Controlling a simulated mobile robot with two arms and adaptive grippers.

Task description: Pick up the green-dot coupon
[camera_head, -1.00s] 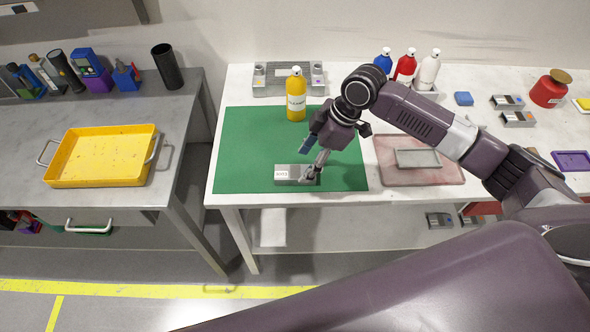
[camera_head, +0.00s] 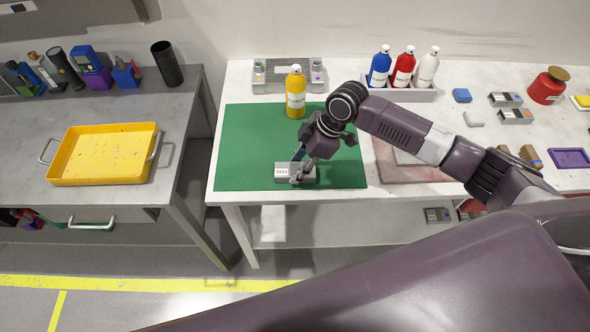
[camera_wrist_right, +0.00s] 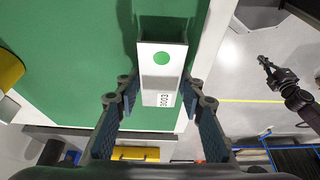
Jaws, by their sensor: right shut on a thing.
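The green-dot coupon (camera_head: 283,170) is a small grey block with a white printed label, on the front part of the green mat (camera_head: 240,150). In the right wrist view the coupon (camera_wrist_right: 160,70) shows its green dot and label between the fingers. My right gripper (camera_head: 298,180) is shut on the coupon from above and hides its right part. The right gripper's fingers (camera_wrist_right: 160,98) are on either side of the labelled end. I cannot tell any gap under the coupon. A dark gripper at the right of the wrist view, seemingly my left gripper (camera_wrist_right: 266,64), is small and unclear.
A yellow bottle (camera_head: 295,100) stands behind the coupon, before a grey fixture (camera_head: 265,85). Blue, red and white bottles stand in a rack (camera_head: 400,95). Other small blocks (camera_head: 515,117) lie at right. A yellow tray (camera_head: 75,180) is on the left table.

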